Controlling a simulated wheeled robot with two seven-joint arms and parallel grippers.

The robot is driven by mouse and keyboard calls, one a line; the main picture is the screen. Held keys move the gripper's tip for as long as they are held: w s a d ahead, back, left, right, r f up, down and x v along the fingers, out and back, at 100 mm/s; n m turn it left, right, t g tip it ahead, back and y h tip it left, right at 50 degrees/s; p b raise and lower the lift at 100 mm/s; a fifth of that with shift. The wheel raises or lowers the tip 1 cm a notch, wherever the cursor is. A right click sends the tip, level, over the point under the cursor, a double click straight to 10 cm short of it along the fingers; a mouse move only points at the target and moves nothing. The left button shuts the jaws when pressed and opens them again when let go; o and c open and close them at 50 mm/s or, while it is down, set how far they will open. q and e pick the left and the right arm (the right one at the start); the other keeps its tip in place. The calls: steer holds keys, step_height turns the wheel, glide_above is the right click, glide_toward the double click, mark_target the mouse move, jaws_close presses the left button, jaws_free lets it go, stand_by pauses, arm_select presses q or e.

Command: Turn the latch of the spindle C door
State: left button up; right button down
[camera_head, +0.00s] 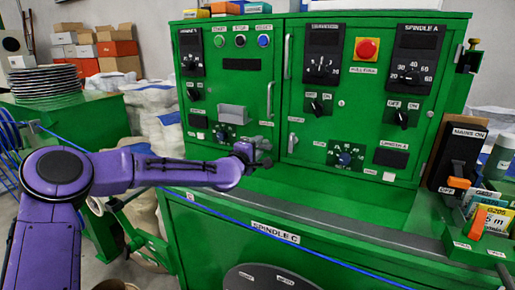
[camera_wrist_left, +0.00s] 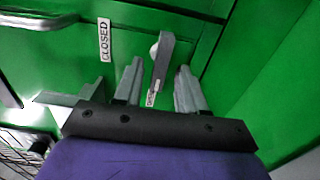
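A grey bar-shaped latch (camera_wrist_left: 162,62) stands out from a green panel in the left wrist view, with a white CLOSED label (camera_wrist_left: 105,40) to its left. My left gripper (camera_wrist_left: 157,80) is open, with one finger on each side of the latch in the picture. I cannot tell whether either finger touches it. In the head view my left gripper (camera_head: 262,160) is at the front of the green cabinet, and hides what is right behind it. A SPINDLE C label (camera_head: 275,232) is on the cabinet's lower front. My right gripper is not in view.
The green cabinet has a red button (camera_head: 367,49), dials and a door handle (camera_head: 270,100). A blue cable (camera_head: 300,238) runs across its lower front. Plates (camera_head: 42,83) are stacked at the left.

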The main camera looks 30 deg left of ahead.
arm_select(q)
steer(key=s+b, duration=0.1)
steer(key=s, duration=0.9)
steer(key=shift+s+d+b, duration=0.25)
steer(key=shift+d+b, duration=0.05)
steer(key=shift+b, duration=0.1)
